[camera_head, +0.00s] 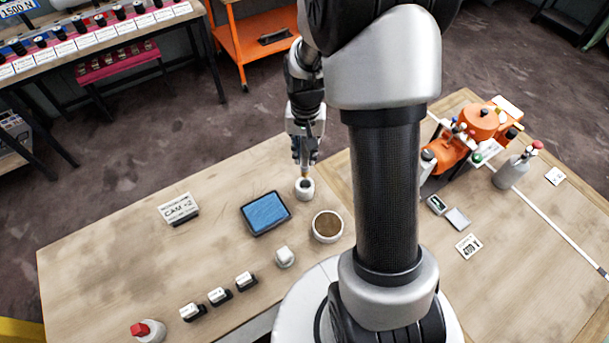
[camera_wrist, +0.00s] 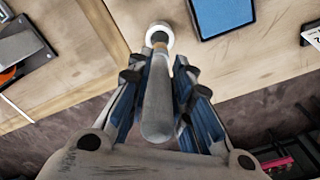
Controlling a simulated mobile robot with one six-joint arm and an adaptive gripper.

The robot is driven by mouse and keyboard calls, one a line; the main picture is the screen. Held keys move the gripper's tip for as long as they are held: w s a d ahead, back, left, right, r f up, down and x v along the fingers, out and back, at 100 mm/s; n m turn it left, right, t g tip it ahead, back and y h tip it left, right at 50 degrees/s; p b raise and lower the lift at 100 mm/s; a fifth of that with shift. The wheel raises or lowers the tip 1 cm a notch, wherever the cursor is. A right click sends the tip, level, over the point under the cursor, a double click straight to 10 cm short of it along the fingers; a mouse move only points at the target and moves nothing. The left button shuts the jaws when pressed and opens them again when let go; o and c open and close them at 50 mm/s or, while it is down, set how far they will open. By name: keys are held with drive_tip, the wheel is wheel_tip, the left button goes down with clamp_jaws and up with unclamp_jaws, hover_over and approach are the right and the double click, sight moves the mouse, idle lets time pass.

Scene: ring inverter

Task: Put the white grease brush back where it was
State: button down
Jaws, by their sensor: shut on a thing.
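My gripper (camera_head: 304,158) points down near the back edge of the wooden bench and is shut on the brush. The brush (camera_head: 305,174) shows in the head view as a short tan piece below the fingers. In the wrist view its pale grey handle (camera_wrist: 157,110) lies between the fingers (camera_wrist: 160,85). Its lower end is at the dark mouth of a small white round holder (camera_head: 304,193), which also shows in the wrist view (camera_wrist: 160,32). The bristles are hidden, and I cannot tell how deep the brush sits in the holder.
A white bowl with brown contents (camera_head: 327,227) and a tray with a blue pad (camera_head: 265,213) stand close to the holder. A small white pot (camera_head: 285,257) and a "CAM x2" sign (camera_head: 179,209) are also on the bench. An orange device (camera_head: 450,155) stands right.

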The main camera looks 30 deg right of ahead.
wheel_tip(320, 180, down, 10)
drive_tip(key=shift+r+b, duration=0.2)
drive_tip(key=shift+b, duration=0.85)
drive_tip(key=shift+f, duration=0.1)
drive_tip(key=shift+f, duration=0.15)
drive_tip(key=c, duration=1.4)
unclamp_jaws()
drive_tip(key=shift+c, duration=0.2)
wheel_tip(320, 180, up, 13)
drive_tip(key=p, duration=0.3)
drive_tip(key=shift+s+f, duration=0.1)
drive_tip(key=shift+f, duration=0.1)
wheel_tip(320, 180, up, 7)
drive_tip(key=n+t, duration=0.1)
hover_over(305, 173)
drive_tip(key=s+a, duration=0.1)
drive_tip(key=a, duration=0.2)
drive_tip(key=s+a+r+n+t, duration=0.1)
drive_tip(key=s+a+r+n, duration=0.1)
drive_tip(key=s+a+r, duration=0.35)
drive_tip(key=s+a+r+n+t, duration=0.1)
drive_tip(key=s+r+n, duration=0.1)
drive_tip(key=s, duration=0.4)
drive_tip(key=s+a+r+n+t, duration=0.1)
drive_tip(key=s+a+r+n, duration=0.1)
drive_tip(key=s+r, duration=0.3)
drive_tip(key=shift+s+a, duration=0.15)
drive_tip(key=shift+s, duration=0.4)
